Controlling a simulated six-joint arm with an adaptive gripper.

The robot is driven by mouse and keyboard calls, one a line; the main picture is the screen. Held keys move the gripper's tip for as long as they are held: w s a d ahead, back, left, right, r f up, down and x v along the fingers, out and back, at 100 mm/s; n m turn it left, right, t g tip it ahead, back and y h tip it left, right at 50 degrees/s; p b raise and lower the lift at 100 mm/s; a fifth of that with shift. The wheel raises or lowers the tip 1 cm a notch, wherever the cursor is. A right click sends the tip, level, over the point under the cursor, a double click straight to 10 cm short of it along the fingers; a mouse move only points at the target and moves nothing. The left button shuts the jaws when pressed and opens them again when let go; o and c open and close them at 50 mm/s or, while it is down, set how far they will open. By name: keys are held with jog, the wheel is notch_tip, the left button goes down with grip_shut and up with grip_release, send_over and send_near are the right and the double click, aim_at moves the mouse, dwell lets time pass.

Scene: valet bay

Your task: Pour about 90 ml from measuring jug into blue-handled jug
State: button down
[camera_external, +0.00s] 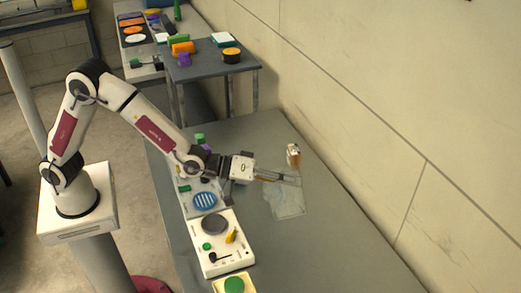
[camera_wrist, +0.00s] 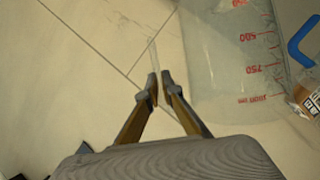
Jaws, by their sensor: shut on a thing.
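The measuring jug (camera_wrist: 225,60) is clear with red scale marks and fills the upper right of the wrist view, its figures upside down. In the external view a clear jug shape (camera_external: 285,203) shows by my fingers. My gripper (camera_wrist: 160,90) is shut on a thin clear strip beside the jug wall, which looks like its handle. My gripper also shows in the external view (camera_external: 297,181), over the bench. A blue handle (camera_wrist: 302,40), of the blue-handled jug, shows at the right edge of the wrist view. That jug's body and any liquid level cannot be made out.
A small brown-and-white labelled container (camera_external: 293,154) stands near the wall. A white scale-like device (camera_external: 222,243) and a blue striped disc (camera_external: 205,201) lie along the bench's left side. The grey bench (camera_external: 340,255) is clear at the front right. The wall bounds the right.

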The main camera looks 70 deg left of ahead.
aim_at(294, 194)
jog(key=shift+s+d+f+m+y+p, duration=0.1)
jog(key=shift+d+f+m+y+p, duration=0.3)
jog(key=shift+d+f+m, duration=0.3)
jog(key=shift+d+f+m+y+p, duration=0.35)
jog(key=shift+d+f, duration=0.2)
jog(key=shift+f, duration=0.3)
jog(key=shift+s+d+f+m+g+y+p, duration=0.1)
jog(key=shift+d+f+m+g+y+p, duration=0.35)
jog(key=shift+d+f, duration=0.75)
jog(key=d+f+m+y+p, duration=0.2)
jog(key=d+f+m+p, duration=0.1)
jog(key=f, duration=0.3)
jog(key=shift+d+m+y+p, duration=0.3)
jog(key=shift+d+m, duration=0.1)
jog(key=shift+m, duration=0.2)
